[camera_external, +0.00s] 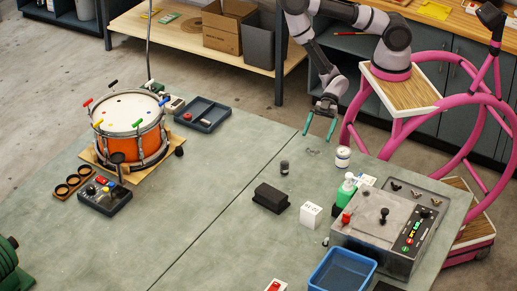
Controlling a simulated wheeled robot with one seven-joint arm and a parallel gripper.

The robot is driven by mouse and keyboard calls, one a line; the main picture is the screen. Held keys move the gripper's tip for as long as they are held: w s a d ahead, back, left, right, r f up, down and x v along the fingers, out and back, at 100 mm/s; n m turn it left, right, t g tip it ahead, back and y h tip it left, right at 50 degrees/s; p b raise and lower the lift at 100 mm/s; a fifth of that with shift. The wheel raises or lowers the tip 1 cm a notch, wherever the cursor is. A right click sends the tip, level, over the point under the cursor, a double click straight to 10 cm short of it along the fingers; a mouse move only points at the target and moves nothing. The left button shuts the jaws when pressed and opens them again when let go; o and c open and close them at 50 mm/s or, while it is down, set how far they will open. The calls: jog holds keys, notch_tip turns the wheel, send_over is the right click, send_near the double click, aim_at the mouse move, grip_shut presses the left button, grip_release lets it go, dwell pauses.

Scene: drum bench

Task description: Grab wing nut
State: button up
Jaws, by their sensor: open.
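My gripper (319,134) hangs over the far edge of the grey-green bench, its two teal fingers spread apart and pointing down, with nothing visible between them. A small, thin grey piece (313,152) lies on the bench just below the fingers, apart from them; it is too small to tell for sure whether it is a wing nut.
A white-labelled round tin (342,157) stands right of the gripper, and a small dark cylinder (284,167) to its lower left. An orange drum (148,146) stands left; the bench's middle is clear.

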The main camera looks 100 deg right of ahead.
aim_at(313, 149)
jog(key=shift+s+a+f, duration=0.1)
jog(key=shift+s+a, duration=0.1)
jog(key=shift+a, duration=0.05)
jog(key=shift+w+a+f, duration=0.1)
jog(key=shift+w+a, duration=0.05)
jog(key=shift+a, duration=0.15)
jog(key=x, duration=0.6)
jog(key=shift+w+a+f, duration=0.1)
jog(key=shift+w+a, duration=0.1)
jog(key=shift+a, duration=0.05)
jog(key=c, duration=1.4)
